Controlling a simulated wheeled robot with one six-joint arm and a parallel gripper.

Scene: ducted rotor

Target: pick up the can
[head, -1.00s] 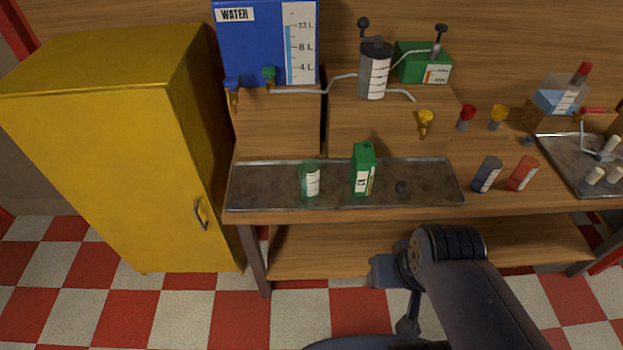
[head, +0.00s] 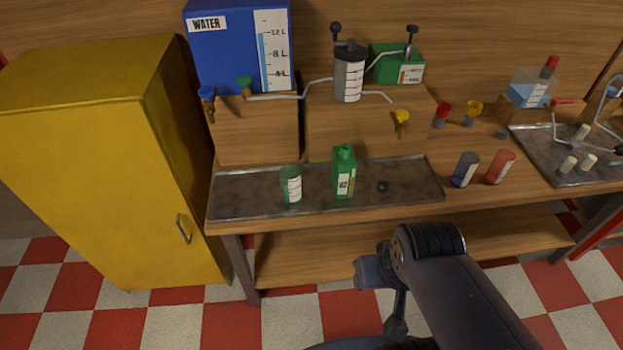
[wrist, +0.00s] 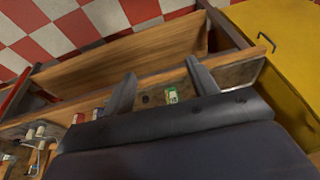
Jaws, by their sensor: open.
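A green can-like bottle with a white label (head: 343,175) stands upright on the metal tray (head: 230,196) in the head view. A part of it shows between my fingers in the wrist view (wrist: 171,95). A dark blue cylinder (head: 465,169) and a red cylinder (head: 499,167) stand on the bench to its right; I cannot tell which item the task calls the can. My gripper (wrist: 161,67) is open and empty, its two fingers apart and clear of these objects. In the head view my arm is in front of the bench and the fingers cannot be made out.
A blue water tank (head: 238,55) stands behind. A yellow cabinet (head: 90,190) flanks the bench on the left. Floor in front is clear.

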